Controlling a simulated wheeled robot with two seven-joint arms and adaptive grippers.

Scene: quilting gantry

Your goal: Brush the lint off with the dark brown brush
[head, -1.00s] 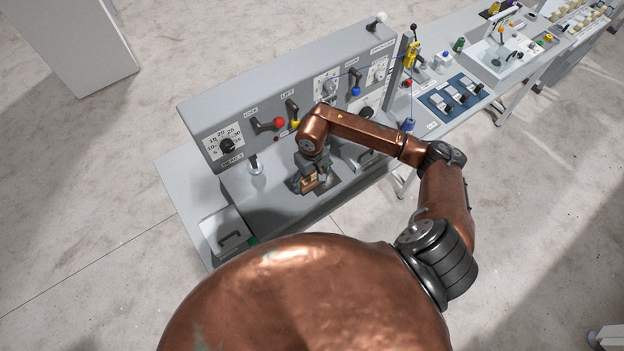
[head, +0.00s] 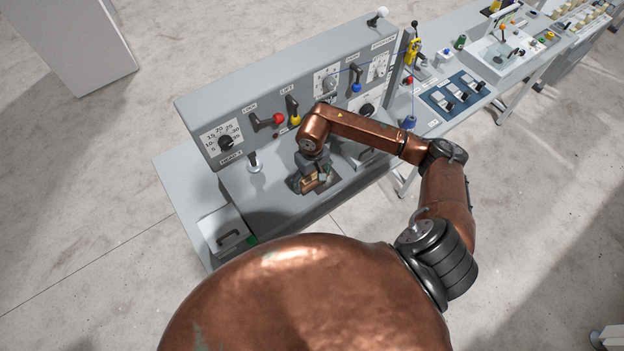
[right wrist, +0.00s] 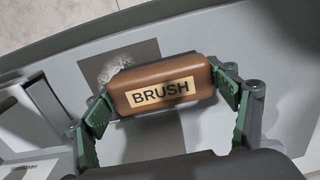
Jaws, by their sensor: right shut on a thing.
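My right gripper (right wrist: 168,98) is shut on the brown brush, its green pads at the two ends of the block. The brush (right wrist: 160,88) carries a tan "BRUSH" label in the right wrist view; its bristles are hidden beneath. A dark square patch (right wrist: 145,50) lies on the grey deck just beyond the brush, with pale fluffy lint (right wrist: 108,68) on it, partly hidden by the brush. In the head view the right gripper (head: 314,172) holds the brush (head: 309,183) low at the dark patch. I cannot tell whether the bristles touch it.
Behind stands a grey panel with a dial (head: 226,143), a red-knobbed lever (head: 277,118), a yellow-knobbed lever (head: 295,119) and a blue-knobbed lever (head: 356,87). A small upright lever (head: 254,163) stands left of the gripper.

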